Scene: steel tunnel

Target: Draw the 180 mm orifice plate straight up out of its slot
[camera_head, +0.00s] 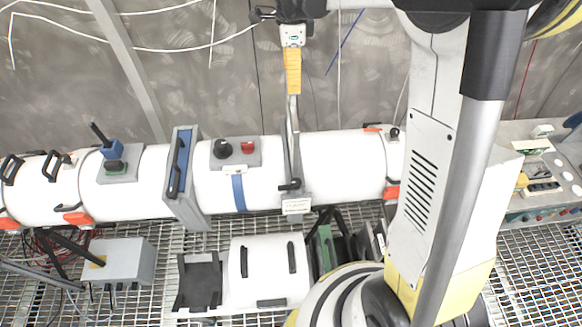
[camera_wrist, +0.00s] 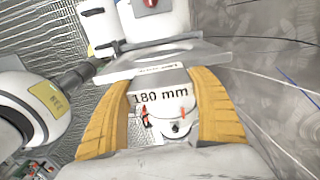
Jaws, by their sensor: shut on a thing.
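My gripper (camera_head: 292,88) hangs above the white pipe, pointing down, with its yellow fingers closed on the upper end of the orifice plate (camera_head: 292,110). The plate shows as a thin grey strip, almost edge-on, standing upright above the narrow grey slot housing (camera_head: 297,188) across the pipe. In the wrist view, the yellow fingers (camera_wrist: 160,108) stand on either side of a white tab of the plate marked "180 mm" (camera_wrist: 160,97). How much of the plate is still inside the slot is hidden.
The white pipe (camera_head: 345,165) runs across the picture. A grey flange (camera_head: 186,178) and a fitting with red and black knobs (camera_head: 236,151) lie left of the slot. A black lever (camera_head: 289,185) and a small label plate (camera_head: 296,206) sit at its front. Grey wall is behind.

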